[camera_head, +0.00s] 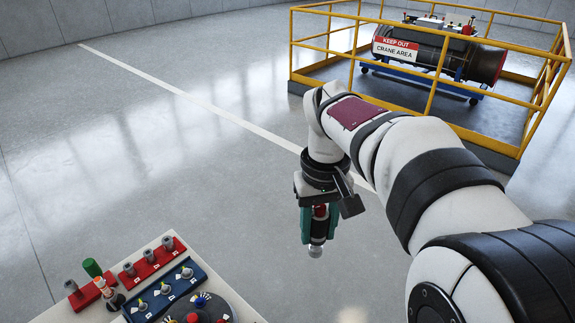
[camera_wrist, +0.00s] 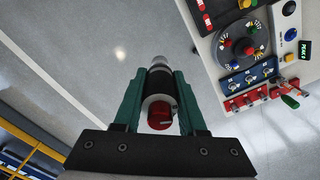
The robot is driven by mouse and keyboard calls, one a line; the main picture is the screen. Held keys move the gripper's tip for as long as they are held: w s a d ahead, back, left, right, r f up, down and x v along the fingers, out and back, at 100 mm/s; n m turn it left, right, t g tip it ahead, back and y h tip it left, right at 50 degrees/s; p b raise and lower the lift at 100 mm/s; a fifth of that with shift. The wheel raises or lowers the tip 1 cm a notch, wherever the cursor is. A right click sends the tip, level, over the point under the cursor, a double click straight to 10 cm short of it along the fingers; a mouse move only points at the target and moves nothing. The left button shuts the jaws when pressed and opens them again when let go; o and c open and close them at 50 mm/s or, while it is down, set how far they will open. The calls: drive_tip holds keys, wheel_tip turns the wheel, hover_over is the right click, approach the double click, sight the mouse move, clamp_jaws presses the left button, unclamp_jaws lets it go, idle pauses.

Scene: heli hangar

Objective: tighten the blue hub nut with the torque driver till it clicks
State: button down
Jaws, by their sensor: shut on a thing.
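The torque driver, with a red and black body and a silver socket tip (camera_head: 316,251), hangs socket down in my gripper (camera_head: 318,228). The wrist view shows its red end (camera_wrist: 160,116) between my green fingers (camera_wrist: 158,98), which are shut on it. The dark round hub (camera_head: 228,302) is cut off by the bottom edge of the head view. A blue nut (camera_head: 200,302) stands on it near a red one. The hub (camera_wrist: 233,58) also shows at the upper right of the wrist view. The driver is in the air, apart from the hub and to its right.
A display (camera_wrist: 305,50) stands beside the hub. A yellow railing (camera_head: 432,95) encloses an engine behind my arm. Open floor lies left.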

drive_tip(key=shift+w+a+f+n, duration=0.25)
drive_tip(key=shift+a+f+n, duration=2.5)
drive_tip(key=shift+a, duration=1.55)
drive_tip(key=shift+w+a+f+n, duration=0.2)
drive_tip(key=shift+a+f+n, duration=2.05)
drive_tip(key=shift+a+f, duration=1.5)
drive_tip(key=shift+w+a+f+n, duration=0.25)
drive_tip(key=shift+a+f+n, duration=2.2)
drive_tip(key=shift+a, duration=2.35)
drive_tip(key=shift+f, duration=1)
